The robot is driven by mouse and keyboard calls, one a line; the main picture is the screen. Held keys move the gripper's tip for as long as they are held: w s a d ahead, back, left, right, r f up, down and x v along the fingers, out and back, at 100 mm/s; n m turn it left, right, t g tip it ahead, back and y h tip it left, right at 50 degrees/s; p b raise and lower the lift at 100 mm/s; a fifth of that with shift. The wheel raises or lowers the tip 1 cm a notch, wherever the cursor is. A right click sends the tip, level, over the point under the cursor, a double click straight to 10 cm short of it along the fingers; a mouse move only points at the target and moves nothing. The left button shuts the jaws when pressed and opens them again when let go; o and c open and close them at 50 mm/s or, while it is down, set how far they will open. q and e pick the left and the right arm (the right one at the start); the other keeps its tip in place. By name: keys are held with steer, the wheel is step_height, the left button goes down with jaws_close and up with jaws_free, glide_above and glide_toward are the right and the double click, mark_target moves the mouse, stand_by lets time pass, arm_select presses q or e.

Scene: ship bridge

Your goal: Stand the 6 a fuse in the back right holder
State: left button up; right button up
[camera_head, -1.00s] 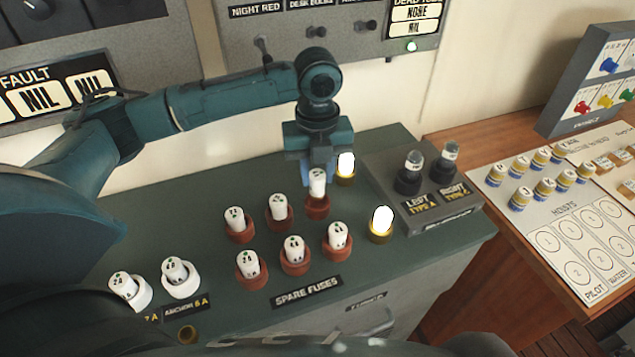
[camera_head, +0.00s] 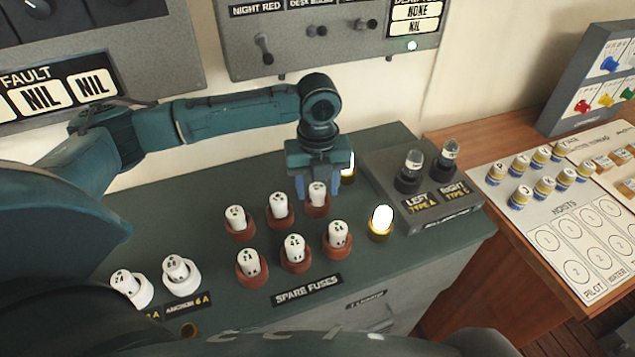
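A white fuse (camera_head: 318,191) stands upright in the back right red holder (camera_head: 316,210) of the spare fuses block. Its rating is too small to read. My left gripper (camera_head: 321,192) is directly above and around this fuse, fingers pointing down. Its blue fingertips look spread to either side, apart from the fuse. Several other white fuses stand in red holders, such as the back middle one (camera_head: 278,204) and the front right one (camera_head: 338,233). My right gripper is not in view.
A lit lamp (camera_head: 381,219) stands right of the holders, and another is partly behind my gripper. A grey box (camera_head: 433,213) with two bulbs is further right. Two fuses in white holders (camera_head: 181,272) are at the front left. The SPARE FUSES label (camera_head: 307,290) lies in front.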

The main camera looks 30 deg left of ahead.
mark_target(318, 187)
arm_select(q)
step_height(318, 187, up, 13)
steer(key=b, duration=0.1)
steer(key=shift+f, duration=0.2)
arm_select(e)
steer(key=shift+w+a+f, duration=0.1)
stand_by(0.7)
